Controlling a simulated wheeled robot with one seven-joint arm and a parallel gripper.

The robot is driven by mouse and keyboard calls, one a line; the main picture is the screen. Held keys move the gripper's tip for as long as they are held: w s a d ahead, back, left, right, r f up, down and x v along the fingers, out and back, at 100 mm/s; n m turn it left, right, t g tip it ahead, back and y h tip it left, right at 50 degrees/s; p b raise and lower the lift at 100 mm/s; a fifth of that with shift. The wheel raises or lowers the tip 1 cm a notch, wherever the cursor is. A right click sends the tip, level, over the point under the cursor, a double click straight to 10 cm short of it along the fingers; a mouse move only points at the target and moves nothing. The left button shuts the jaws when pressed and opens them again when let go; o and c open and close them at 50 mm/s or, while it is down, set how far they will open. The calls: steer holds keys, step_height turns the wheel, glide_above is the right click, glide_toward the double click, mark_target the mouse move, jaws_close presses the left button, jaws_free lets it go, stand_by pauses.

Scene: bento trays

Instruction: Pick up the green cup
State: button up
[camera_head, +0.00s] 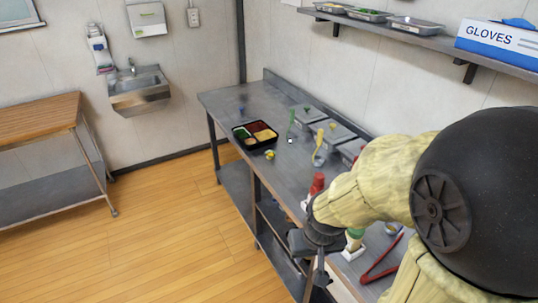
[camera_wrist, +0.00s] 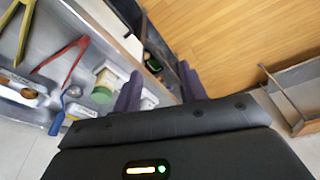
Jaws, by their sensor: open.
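A small pale container with green on it, which looks like the green cup (camera_head: 355,234), stands on the steel counter (camera_head: 225,100) near my arm. It also shows in the wrist view (camera_wrist: 102,94), left of my fingers. My gripper (camera_head: 319,277) hangs at the counter's front edge, partly hidden by my wrist. In the wrist view its two purple fingers (camera_wrist: 162,86) are apart, with nothing held between them. The cup is outside the fingers and apart from them.
Red tongs (camera_head: 382,262) lie on the counter near the cup. A red-topped bottle (camera_head: 317,182) stands beyond my wrist. A black bento tray (camera_head: 238,133) with food sits farther along, before steel containers (camera_head: 335,134). A shelf (camera_head: 400,33) hangs above. The floor in front is clear.

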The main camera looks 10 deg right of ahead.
steer(key=shift+r+p, duration=0.3)
steer(key=c, duration=0.5)
steer(key=p+v, duration=0.2)
steer(key=p, duration=0.1)
steer(key=shift+w+r, duration=0.2)
steer(key=shift+r, duration=0.3)
steer(key=shift+c, duration=0.5)
steer(key=shift+f, duration=0.15)
steer(key=shift+w, duration=0.1)
